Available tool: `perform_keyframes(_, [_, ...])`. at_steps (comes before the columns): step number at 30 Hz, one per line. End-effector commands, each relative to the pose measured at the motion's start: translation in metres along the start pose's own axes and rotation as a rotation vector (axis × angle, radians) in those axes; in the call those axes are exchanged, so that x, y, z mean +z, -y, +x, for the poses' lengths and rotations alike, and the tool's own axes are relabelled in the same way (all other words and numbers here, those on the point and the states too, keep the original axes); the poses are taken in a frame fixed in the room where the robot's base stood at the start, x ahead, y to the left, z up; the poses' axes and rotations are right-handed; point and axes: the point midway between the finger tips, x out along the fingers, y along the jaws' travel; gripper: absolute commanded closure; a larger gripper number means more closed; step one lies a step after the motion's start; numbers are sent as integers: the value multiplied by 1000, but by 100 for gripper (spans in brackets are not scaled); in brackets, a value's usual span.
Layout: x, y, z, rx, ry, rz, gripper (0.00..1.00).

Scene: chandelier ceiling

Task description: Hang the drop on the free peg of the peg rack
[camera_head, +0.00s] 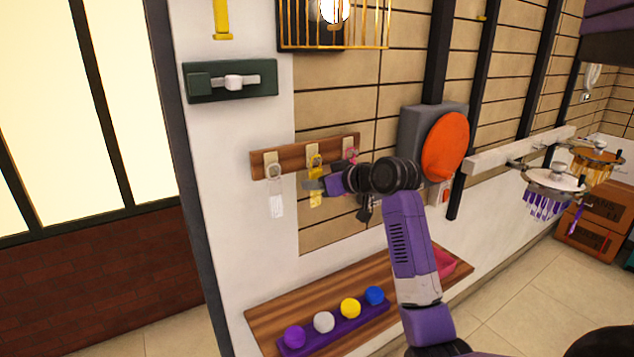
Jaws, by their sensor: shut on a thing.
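The peg rack (260,166) is a wooden board on the wall with several pale peg plates. A clear drop (276,205) hangs at its left peg. A yellow drop (316,200) is upright in front of the middle peg, its top overlapping the peg plate. My gripper (313,185) reaches in from the right and is shut on the yellow drop. I cannot tell whether its loop is around the peg or only in front of it. A pink thing (351,157) shows at the right peg, mostly hidden by my wrist.
A wooden shelf (262,317) below bears a purple holder with several coloured balls. An orange disc (446,146) on a grey panel is close to the right of my wrist. A green panel with a white handle (234,82) is above the rack. Ring-shaped hangers (556,183) are at right.

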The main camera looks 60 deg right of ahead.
Motion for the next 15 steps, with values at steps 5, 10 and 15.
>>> perform_keyframes(5, [0, 0, 0, 0, -1, 0, 100])
perform_keyframes(10, [0, 0, 0, 1, -1, -1, 54])
perform_keyframes(15, [0, 0, 0, 1, 0, -1, 42])
